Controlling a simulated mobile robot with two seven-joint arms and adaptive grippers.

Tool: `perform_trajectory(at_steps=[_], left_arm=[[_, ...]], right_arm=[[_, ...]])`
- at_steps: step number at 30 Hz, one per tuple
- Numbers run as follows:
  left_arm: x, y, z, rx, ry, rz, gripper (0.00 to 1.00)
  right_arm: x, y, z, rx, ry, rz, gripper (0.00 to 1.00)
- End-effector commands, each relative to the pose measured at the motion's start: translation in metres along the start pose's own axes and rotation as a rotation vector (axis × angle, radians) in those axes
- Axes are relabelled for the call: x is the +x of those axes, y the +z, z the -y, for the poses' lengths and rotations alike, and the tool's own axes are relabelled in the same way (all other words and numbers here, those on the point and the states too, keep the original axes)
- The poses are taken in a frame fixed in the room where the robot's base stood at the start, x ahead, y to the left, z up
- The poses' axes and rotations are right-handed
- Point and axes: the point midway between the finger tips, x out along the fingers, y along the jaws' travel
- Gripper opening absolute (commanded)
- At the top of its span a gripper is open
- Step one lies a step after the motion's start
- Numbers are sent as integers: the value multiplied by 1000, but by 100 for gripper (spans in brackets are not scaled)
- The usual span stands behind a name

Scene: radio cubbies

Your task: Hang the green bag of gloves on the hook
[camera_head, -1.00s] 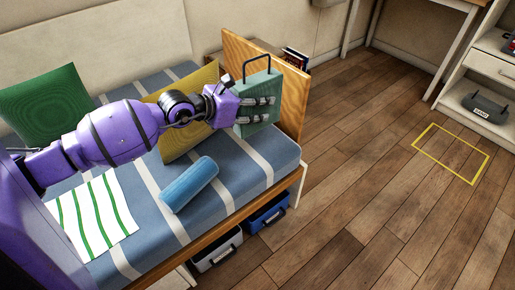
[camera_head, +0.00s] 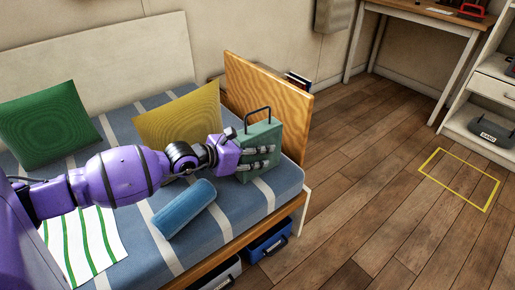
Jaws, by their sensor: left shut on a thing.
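The green bag (camera_head: 262,138) is a boxy grey-green bag with a dark loop handle on top. My left gripper (camera_head: 262,157) is shut on its side and holds it upright over the right end of the bed, in front of the wooden end board. Whether the bag touches the bed cannot be told. No hook shows clearly in this view. My right gripper is not in view.
The striped bed (camera_head: 245,205) carries a green cushion (camera_head: 48,125), a yellow cushion (camera_head: 180,112) and a blue roll (camera_head: 183,209). The wooden end board (camera_head: 290,100) stands close behind the bag. A desk (camera_head: 420,14) and shelf unit (camera_head: 460,128) stand right. The floor between is clear.

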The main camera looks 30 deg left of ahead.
Motion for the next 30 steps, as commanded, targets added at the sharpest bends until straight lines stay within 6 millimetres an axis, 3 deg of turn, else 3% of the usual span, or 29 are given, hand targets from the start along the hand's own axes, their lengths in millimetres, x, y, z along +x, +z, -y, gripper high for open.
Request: perform_trajectory(at_steps=[8, 9, 13, 26, 30], left_arm=[[2, -3, 0, 0, 0, 2, 4], [2, -4, 0, 0, 0, 0, 41], [2, -4, 0, 1, 0, 0, 57], [2, -5, 0, 4, 0, -2, 57], [-24, -1, 0, -1, 1, -2, 57]], right_arm=[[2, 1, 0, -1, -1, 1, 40], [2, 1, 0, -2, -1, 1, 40], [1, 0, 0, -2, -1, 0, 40], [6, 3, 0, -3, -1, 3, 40], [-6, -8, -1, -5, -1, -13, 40]])
